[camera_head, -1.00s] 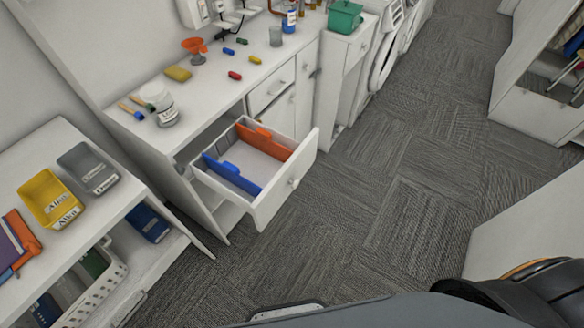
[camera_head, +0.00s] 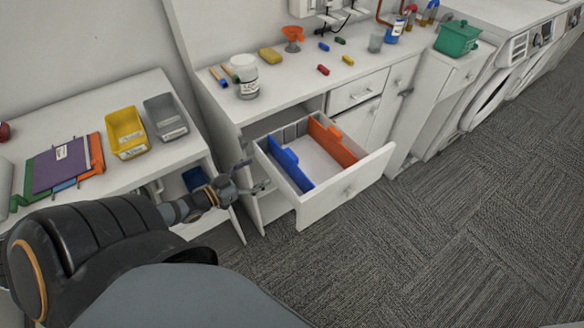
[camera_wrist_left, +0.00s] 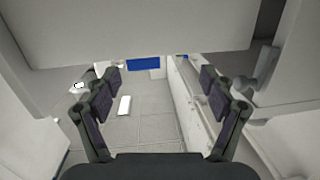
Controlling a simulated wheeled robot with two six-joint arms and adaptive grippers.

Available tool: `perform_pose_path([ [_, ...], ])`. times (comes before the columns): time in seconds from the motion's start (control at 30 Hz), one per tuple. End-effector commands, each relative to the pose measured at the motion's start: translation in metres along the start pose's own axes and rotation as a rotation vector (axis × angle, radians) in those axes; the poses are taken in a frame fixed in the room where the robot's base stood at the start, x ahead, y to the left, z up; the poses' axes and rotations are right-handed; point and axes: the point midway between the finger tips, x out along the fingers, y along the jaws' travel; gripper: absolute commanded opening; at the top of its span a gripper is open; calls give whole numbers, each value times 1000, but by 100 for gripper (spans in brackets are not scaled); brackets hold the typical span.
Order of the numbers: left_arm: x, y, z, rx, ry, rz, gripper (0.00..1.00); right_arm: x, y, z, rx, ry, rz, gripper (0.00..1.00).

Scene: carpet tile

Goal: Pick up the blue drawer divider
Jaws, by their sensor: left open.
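The blue drawer divider (camera_head: 291,170) stands upright across the left part of the open white drawer (camera_head: 346,189). An orange divider (camera_head: 333,145) stands to its right in the same drawer. My left gripper (camera_head: 255,176) is open and empty, just left of the drawer and apart from the blue divider. In the left wrist view the two fingers of the left gripper (camera_wrist_left: 160,80) are spread with nothing between them. A blue patch (camera_wrist_left: 143,63) shows beyond them; I cannot tell what it is. My right gripper is not in view.
The counter (camera_head: 290,85) above the drawer holds a white jar (camera_head: 245,78), an orange funnel (camera_head: 293,36) and small coloured pieces. A left table carries a yellow bin (camera_head: 126,132), a grey bin (camera_head: 166,117) and folders. Carpet (camera_head: 440,230) right of the drawer is clear.

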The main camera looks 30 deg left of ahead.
Motion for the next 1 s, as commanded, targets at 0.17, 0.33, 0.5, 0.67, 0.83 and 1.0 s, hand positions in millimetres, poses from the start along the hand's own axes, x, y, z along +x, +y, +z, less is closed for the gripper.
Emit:
perform_pose_path([
  [0.17,8,28,-35,-40,89,90,83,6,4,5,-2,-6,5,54],
  [0.33,23,29,-34,-40,96,91,83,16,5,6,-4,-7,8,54],
  [0.5,52,31,-36,-38,96,90,83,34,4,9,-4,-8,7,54],
  [0.67,61,31,-39,-38,91,89,83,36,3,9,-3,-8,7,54],
  [0.83,74,30,-32,-37,94,88,83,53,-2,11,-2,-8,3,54],
  [1.0,102,30,-28,-35,95,90,83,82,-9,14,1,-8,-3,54],
])
